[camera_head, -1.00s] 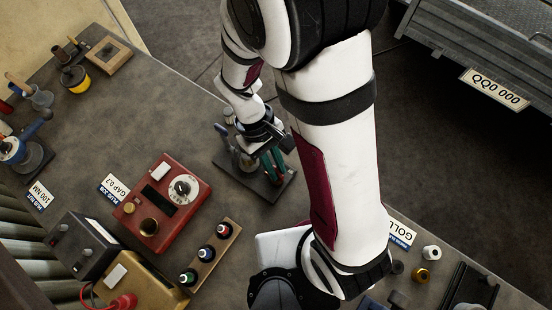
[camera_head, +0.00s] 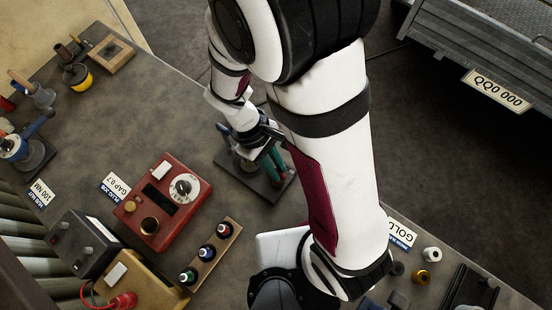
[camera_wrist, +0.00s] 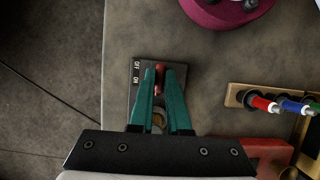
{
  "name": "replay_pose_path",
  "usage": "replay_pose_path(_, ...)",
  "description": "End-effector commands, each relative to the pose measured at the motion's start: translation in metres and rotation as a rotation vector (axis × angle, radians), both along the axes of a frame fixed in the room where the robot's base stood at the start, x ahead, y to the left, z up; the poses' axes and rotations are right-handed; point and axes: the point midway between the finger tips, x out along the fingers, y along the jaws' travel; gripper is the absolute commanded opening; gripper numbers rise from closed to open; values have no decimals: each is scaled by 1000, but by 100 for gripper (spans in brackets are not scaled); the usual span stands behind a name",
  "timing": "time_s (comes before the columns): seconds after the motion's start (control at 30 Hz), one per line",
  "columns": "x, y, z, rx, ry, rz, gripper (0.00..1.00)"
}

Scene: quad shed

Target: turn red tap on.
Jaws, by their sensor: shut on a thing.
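The red tap handle (camera_wrist: 160,80) shows in the wrist view as a short red piece between my two green fingers. It sits over a dark base plate (camera_wrist: 143,98) with OFF and ON printed at its left, OFF above ON. My gripper (camera_wrist: 163,72) is shut on the handle; the handle lies along the line of the fingers. A round brass-coloured part shows between the fingers, closer to the palm. In the head view my gripper (camera_head: 274,165) is over the dark plate (camera_head: 232,168), and my wrist hides most of the tap.
The bench between the plate and the red box is clear. The bench edge is close behind the plate.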

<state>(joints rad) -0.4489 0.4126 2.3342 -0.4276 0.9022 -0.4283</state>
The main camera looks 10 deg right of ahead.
Motion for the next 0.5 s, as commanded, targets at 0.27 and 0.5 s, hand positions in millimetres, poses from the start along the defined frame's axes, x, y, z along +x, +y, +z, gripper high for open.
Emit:
replay_pose_path(0.27, 0, 0, 0, 0, 1, 1, 45)
replay_pose_path(0.5, 0, 0, 0, 0, 0, 0, 45)
